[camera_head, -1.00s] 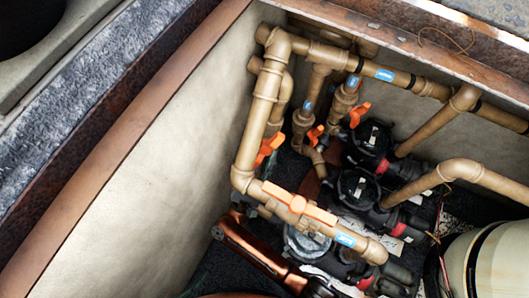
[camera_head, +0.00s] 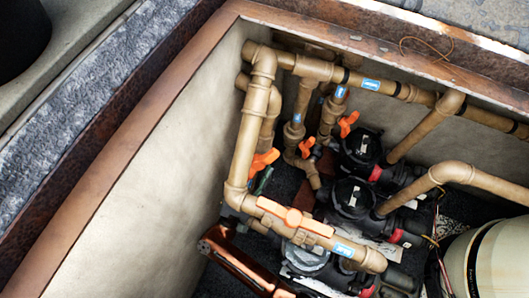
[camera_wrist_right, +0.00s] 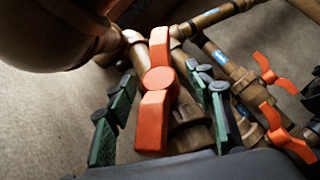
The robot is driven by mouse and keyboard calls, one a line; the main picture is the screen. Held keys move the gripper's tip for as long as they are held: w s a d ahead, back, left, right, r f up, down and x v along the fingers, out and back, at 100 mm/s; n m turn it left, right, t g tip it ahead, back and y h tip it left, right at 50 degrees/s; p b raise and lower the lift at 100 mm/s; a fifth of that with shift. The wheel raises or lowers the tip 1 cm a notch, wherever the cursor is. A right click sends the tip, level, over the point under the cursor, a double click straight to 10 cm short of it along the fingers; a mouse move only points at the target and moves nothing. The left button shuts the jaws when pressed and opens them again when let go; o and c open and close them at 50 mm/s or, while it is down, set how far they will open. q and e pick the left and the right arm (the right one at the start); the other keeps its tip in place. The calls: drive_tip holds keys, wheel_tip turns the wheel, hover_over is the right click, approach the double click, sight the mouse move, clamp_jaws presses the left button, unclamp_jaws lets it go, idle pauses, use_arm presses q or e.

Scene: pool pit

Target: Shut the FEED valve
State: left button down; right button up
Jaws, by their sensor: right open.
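Several orange valve handles sit on tan pipes in the pit. One is the orange handle (camera_head: 263,162) on the left-hand pipe group; the wrist view shows an orange handle (camera_wrist_right: 157,82) close up between my fingers. My right gripper (camera_head: 259,178) is largely hidden behind the pipes, with a dark green finger pad showing just below that handle. In the wrist view my right gripper (camera_wrist_right: 163,112) is open, its green pads on either side of the handle with gaps. A long orange handle (camera_head: 294,217) lies on the nearer pipe. The blue tags are unreadable, so I cannot tell which valve is FEED.
The thick tan pipe (camera_head: 248,130) stands between my view and the gripper. Two black pump-like units (camera_head: 354,197) stand to the right, and a pale tank (camera_head: 500,262) at lower right. Pit walls (camera_head: 150,205) close in on the left.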

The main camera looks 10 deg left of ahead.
drive_tip(key=v, duration=0.7)
drive_tip(key=shift+s+f, duration=0.2)
drive_tip(key=shift+a, duration=0.1)
drive_tip(key=shift+c, duration=0.5)
